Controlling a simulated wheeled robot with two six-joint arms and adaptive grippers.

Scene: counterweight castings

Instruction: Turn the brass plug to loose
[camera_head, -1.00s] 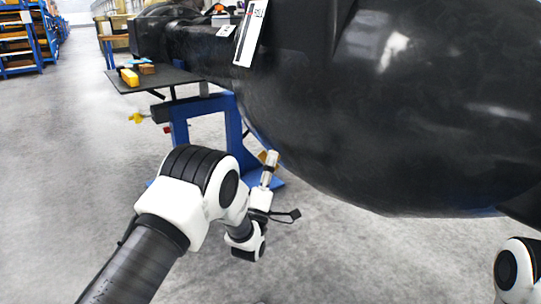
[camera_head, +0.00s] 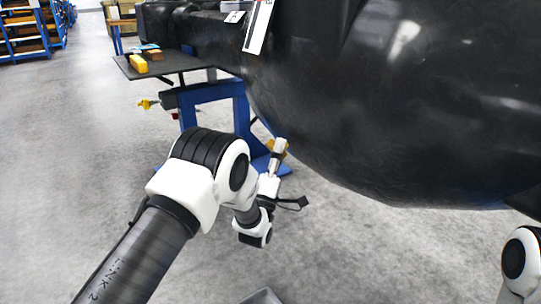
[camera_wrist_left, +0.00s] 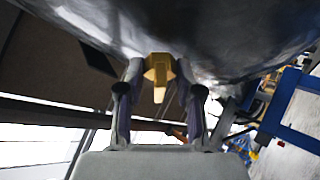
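The brass plug (camera_wrist_left: 159,72) shows in the left wrist view, under the dark casting (camera_wrist_left: 205,30), with a blocky body and a narrower tongue toward the camera. My left gripper (camera_wrist_left: 158,84) is open, with one finger on each side of the plug. A narrow gap seems to show beside the plug; contact is unclear. In the head view my left gripper (camera_head: 279,148) is at the lower left edge of the big black casting (camera_head: 410,110). Brass-yellow patches show around its fingertips there; I cannot tell whether they are the plug. My right gripper is out of view.
A blue stand (camera_head: 243,112) is behind my left arm. A white label (camera_head: 258,27) hangs on the casting. Blue racks stand far left. The grey floor at left is open.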

